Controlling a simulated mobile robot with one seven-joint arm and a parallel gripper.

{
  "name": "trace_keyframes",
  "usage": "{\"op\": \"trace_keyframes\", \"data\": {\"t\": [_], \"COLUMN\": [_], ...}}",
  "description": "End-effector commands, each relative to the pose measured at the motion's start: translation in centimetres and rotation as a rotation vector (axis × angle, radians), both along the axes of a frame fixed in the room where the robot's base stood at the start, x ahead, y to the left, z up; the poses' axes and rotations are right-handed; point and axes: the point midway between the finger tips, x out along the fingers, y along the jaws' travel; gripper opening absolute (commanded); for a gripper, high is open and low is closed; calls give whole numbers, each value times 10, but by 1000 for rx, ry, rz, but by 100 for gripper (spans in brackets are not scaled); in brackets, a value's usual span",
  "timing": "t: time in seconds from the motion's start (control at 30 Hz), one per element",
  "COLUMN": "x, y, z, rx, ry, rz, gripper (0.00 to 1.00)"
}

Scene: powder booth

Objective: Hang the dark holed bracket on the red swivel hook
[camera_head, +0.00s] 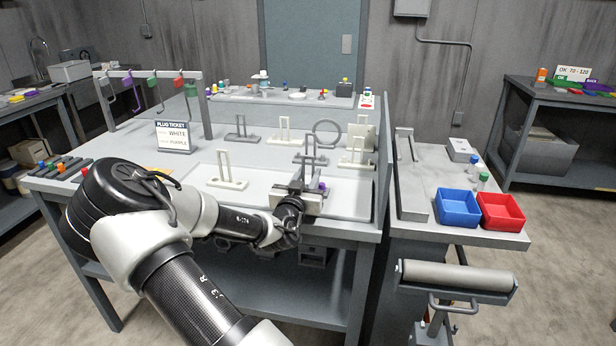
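A rack (205,105) at the back left of the table carries several hanging hooks with coloured tops. A small red piece (178,81) on one of them appears to be the red swivel hook. Several upright brackets stand on the table. A dark grey bracket (310,148) rises just behind my gripper (300,192), and another grey one (242,130) stands farther back left. My gripper is low over the front right of the pale tray. Its fingers are not clear, and I cannot tell whether it touches the nearer bracket.
White brackets (228,176) and a grey ring (327,133) stand nearby. A plug ticket sign (174,137) stands between rack and tray. A panel (383,160) edges the table's right. Blue (458,207) and red (501,211) bins sit on the right bench.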

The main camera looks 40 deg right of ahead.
Motion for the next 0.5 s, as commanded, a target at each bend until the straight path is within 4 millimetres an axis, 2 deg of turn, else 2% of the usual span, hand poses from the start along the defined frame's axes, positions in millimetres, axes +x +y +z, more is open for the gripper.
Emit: {"op": "trace_keyframes", "data": {"t": [0.27, 0.5], "x": [0, 0], "y": [0, 0], "z": [6, 25], "rx": [0, 0], "ry": [-3, -3], "rz": [0, 0], "gripper": [0, 0]}}
